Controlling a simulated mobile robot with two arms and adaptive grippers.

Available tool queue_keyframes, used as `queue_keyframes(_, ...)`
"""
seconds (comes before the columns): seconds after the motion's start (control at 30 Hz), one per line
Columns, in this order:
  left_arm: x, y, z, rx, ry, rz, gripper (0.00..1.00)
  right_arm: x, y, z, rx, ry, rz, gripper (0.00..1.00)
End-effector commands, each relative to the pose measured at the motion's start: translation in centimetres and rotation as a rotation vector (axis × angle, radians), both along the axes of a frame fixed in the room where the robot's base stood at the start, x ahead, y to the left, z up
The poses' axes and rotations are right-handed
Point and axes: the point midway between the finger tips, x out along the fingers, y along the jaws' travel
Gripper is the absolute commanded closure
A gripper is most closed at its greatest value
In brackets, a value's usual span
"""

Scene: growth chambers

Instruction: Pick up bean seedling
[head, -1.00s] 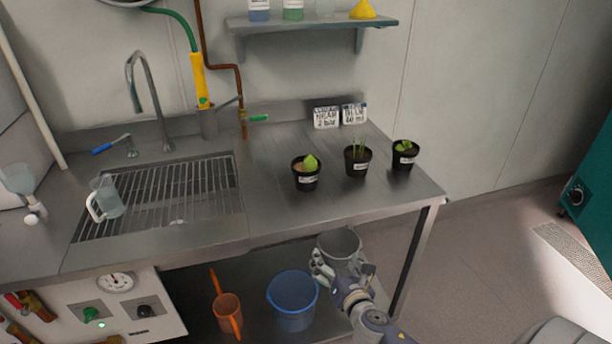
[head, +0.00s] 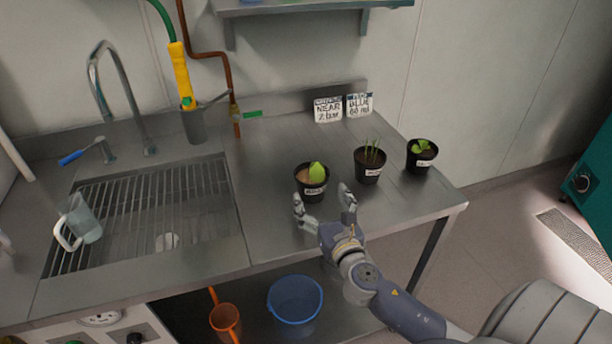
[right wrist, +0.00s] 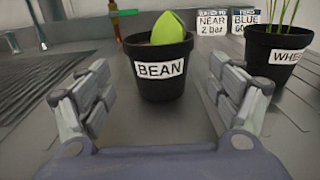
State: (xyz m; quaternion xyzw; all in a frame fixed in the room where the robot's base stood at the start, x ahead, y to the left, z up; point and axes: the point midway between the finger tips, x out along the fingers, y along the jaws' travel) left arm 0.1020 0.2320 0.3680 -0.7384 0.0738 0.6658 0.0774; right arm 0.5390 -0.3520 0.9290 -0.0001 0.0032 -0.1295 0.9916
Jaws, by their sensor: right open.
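The bean seedling is a black pot (head: 312,186) with a bright green leaf, standing upright on the steel bench. In the right wrist view its label reads BEAN (right wrist: 160,70), and it stands straight ahead, centred beyond the fingertips. My right gripper (head: 324,202) is open and empty just in front of the pot, with one finger to each side of the pot's line; it also shows in the right wrist view (right wrist: 163,100). The fingers do not appear to touch the pot.
A pot with thin grassy shoots (head: 369,163) and a leafy pot (head: 421,156) stand to the right. Two label cards (head: 328,109) lean at the back. A sink grate with a clear jug (head: 80,222) is at left. A blue bucket (head: 295,305) sits below the bench.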

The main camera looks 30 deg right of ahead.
Motion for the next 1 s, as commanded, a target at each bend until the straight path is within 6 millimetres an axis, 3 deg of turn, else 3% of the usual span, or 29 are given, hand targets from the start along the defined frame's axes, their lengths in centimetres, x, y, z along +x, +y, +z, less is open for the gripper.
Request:
queue_keyframes(0.17,-0.3,0.0,0.5,0.001,0.004,0.0,0.6,2.4,-0.7,0.2,-0.001,-0.002,-0.002,0.16)
queue_keyframes(0.47,-3.0,0.4,0.8,0.007,0.045,-0.001,0.6,6.0,-1.5,0.0,0.002,-0.001,0.0,0.16)
queue_keyframes(0.63,-2.2,0.4,0.9,0.006,0.032,-0.001,0.6,6.8,-1.8,-0.1,0.002,-0.001,-0.001,0.16)
queue_keyframes(0.8,-0.5,0.2,1.3,0.003,0.008,-0.001,0.6,9.0,-2.4,-0.2,0.002,-0.001,-0.002,0.16)
queue_keyframes(1.0,-0.3,0.2,1.4,0.003,0.003,-0.001,0.6,11.0,-2.9,-0.3,0.001,0.0,-0.001,0.16)
